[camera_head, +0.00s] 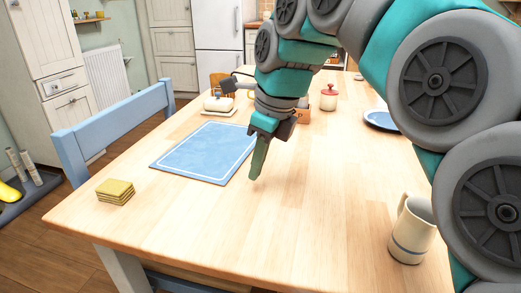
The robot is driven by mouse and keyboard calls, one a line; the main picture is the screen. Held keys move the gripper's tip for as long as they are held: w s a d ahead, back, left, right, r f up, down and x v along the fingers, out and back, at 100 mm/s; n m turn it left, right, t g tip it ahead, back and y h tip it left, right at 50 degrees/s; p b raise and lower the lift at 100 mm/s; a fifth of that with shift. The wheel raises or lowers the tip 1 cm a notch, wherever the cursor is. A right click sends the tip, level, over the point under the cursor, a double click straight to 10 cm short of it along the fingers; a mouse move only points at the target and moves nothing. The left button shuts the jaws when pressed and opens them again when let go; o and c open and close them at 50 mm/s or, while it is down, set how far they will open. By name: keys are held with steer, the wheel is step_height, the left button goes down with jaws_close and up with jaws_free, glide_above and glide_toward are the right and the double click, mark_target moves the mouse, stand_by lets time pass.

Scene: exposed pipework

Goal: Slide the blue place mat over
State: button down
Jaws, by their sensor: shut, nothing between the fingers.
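The blue place mat (203,152) lies flat on the wooden table, left of centre. It is a rectangle with a white line inside its edge. My gripper (256,172) points down beside the mat's right edge, with its fingers shut and empty. The fingertips are close to the table top; I cannot tell whether they touch the table or the mat. The arm above them hides part of the table behind.
A stack of yellow-green coasters (115,192) sits near the table's left edge. A butter dish (219,104) stands behind the mat. A red-lidded jar (328,98), a blue plate (380,120) and a mug (412,232) stand to the right. The front middle of the table (270,235) is clear.

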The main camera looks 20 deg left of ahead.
mark_target(232, 186)
steer(key=x, duration=0.3)
steer(key=shift+s+a+f, duration=0.1)
steer(key=shift+a+f, duration=0.1)
steer(key=shift+f, duration=0.05)
steer(key=shift+w+a+p, duration=0.2)
steer(key=shift+a+p, duration=0.1)
steer(key=shift+a, duration=1.6)
